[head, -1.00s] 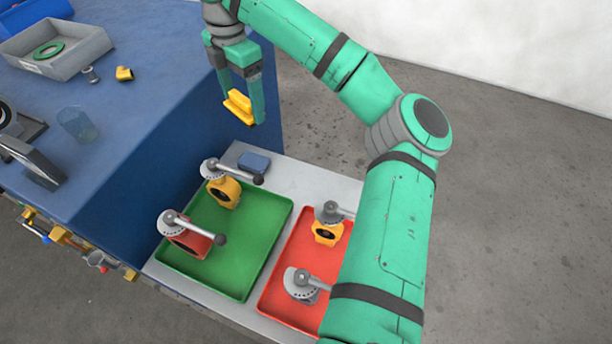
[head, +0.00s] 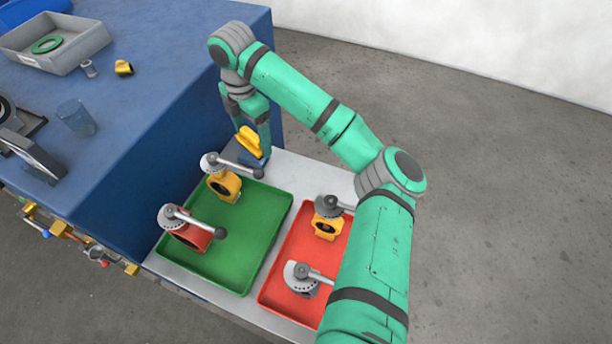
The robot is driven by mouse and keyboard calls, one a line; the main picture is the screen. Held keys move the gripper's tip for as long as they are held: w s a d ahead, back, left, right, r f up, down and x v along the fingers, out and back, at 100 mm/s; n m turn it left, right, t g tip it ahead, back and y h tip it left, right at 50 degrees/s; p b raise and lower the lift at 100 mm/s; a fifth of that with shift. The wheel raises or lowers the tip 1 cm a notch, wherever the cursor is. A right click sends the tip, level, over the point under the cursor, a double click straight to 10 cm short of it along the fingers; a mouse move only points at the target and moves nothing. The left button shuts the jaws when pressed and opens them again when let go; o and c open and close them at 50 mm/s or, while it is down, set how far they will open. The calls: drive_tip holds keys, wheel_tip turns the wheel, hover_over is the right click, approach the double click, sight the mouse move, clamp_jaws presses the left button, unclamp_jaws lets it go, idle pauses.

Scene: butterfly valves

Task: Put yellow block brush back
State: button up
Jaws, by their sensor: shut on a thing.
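The yellow block brush (head: 248,140) is between the fingers of my gripper (head: 252,143), which is shut on it. It is low over the far left corner of the grey bench top, just above or at a small dark blue block (head: 254,160) there. I cannot tell whether the brush touches the blue block. The blue block is partly hidden by the brush, my gripper and a valve lever.
A green tray (head: 258,225) holds a yellow and a red valve (head: 184,232), their levers sticking out. A red tray (head: 280,280) holds two more valves. The blue workbench (head: 160,110) stands at the left with a grey bin (head: 75,58) and a glass (head: 76,118).

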drive_tip(key=d+f, duration=0.3)
drive_tip(key=d, duration=0.1)
drive_tip(key=d+f, duration=0.3)
drive_tip(key=d, duration=0.2)
drive_tip(key=s+d+f, duration=0.1)
drive_tip(key=d+f, duration=0.2)
drive_tip(key=d, duration=0.1)
drive_tip(key=shift+d+f, duration=0.2)
drive_tip(key=shift+f, duration=0.1)
drive_tip(key=shift+d+f, duration=0.15)
drive_tip(key=shift+f, duration=0.75)
drive_tip(key=shift+d+f, duration=0.15)
drive_tip(key=shift+f, duration=0.75)
drive_tip(key=shift+f, duration=0.15)
drive_tip(key=o, duration=0.9)
